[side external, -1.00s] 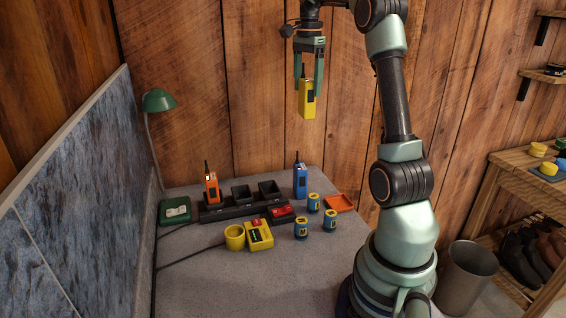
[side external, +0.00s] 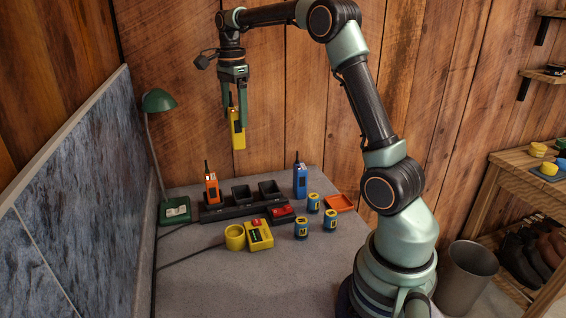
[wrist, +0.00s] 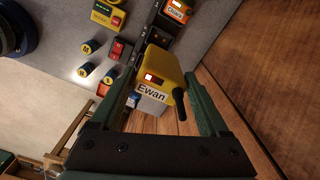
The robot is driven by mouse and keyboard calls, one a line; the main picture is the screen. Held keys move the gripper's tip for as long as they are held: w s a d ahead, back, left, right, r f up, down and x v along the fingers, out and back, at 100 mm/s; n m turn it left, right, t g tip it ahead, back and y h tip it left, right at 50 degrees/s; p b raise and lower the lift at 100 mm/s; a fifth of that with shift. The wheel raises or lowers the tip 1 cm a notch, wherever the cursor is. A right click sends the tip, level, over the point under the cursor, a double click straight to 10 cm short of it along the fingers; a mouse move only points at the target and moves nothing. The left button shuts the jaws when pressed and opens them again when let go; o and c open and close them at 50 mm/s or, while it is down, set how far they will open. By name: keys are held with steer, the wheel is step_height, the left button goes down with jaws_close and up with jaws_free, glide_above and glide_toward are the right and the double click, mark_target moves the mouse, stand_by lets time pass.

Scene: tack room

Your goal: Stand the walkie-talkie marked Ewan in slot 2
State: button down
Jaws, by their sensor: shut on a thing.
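My gripper (side external: 236,119) is shut on the yellow walkie-talkie (side external: 237,137), holding it upright in the air above the back of the worktop. In the wrist view the yellow walkie-talkie (wrist: 166,74) lies between the fingers with its label "Ewan" readable and its dark antenna towards me. The dark charging rack (side external: 232,212) stands below it on the worktop. An orange walkie-talkie (side external: 211,190) stands in its left slot. The middle slot (side external: 241,195) and right slot (side external: 269,190) look empty.
A blue walkie-talkie (side external: 300,182) stands right of the rack. An orange tray (side external: 340,203) lies right; a green lamp (side external: 158,101) stands left.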

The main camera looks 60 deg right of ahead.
mark_target(237, 138)
step_height(237, 138, down, 17)
stand_by(0.7)
steer(key=shift+f, duration=0.55)
stand_by(1.2)
steer(key=shift+c, duration=0.7)
jaws_free()
steer(key=shift+r, duration=5.45)
